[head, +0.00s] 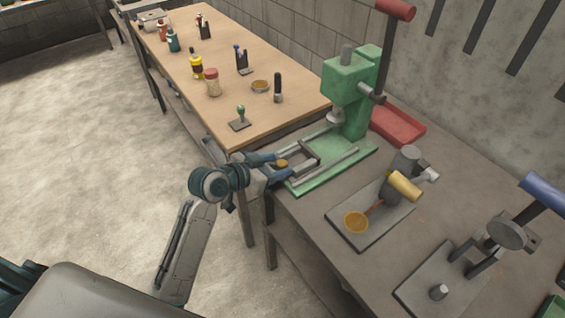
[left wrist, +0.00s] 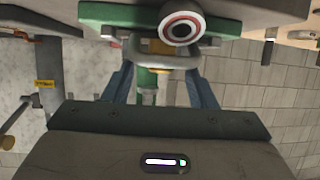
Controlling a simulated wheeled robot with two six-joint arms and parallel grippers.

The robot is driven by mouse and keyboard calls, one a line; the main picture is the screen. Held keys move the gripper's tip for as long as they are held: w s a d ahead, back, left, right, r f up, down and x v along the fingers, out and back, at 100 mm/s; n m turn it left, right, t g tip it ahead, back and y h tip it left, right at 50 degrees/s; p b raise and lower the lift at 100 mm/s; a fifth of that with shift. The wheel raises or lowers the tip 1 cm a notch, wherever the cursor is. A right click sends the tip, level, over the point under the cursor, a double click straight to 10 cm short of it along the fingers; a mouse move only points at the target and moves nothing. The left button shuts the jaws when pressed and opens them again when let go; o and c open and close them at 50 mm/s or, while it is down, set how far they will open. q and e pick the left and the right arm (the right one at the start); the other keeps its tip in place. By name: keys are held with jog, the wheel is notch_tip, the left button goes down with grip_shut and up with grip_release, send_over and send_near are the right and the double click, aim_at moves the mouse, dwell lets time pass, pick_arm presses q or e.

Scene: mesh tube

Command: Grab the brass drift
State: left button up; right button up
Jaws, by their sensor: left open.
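My left gripper (head: 284,165) is open at the front end of the green press base (head: 330,175), its two blue fingers spread apart. A small brass-coloured piece (head: 281,163), which may be the brass drift, shows between the fingers and looks untouched. In the left wrist view, a brass-coloured piece (left wrist: 160,47) shows beyond the open fingers, partly hidden. Its full shape cannot be made out. My right gripper is not in view.
The green arbor press (head: 345,95) stands behind my left gripper, with a red tray (head: 398,125) beside it. A grey fixture with a yellow cylinder (head: 405,186) stands to the right. A wooden table (head: 225,110) holds several small items.

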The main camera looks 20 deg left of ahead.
pick_arm(q)
jog(key=shift+w+d+f, duration=0.1)
jog(key=shift+w+d, duration=0.05)
jog(key=shift+w, duration=0.1)
jog(key=shift+c, duration=0.6)
grip_shut()
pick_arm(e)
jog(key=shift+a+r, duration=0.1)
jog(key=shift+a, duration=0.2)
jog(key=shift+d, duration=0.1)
pick_arm(q)
jog(key=shift+r, duration=0.45)
jog(key=shift+s+r+b, duration=0.3)
jog(key=shift+r+b, duration=0.1)
jog(key=shift+r, duration=0.2)
jog(key=shift+s+r+b, duration=0.25)
jog(key=shift+r+b, duration=0.15)
jog(key=shift+r, duration=0.2)
jog(key=s+r+p, duration=0.1)
jog(key=s, duration=1.4)
jog(key=shift+r+p, duration=0.35)
jog(key=shift+r, duration=0.05)
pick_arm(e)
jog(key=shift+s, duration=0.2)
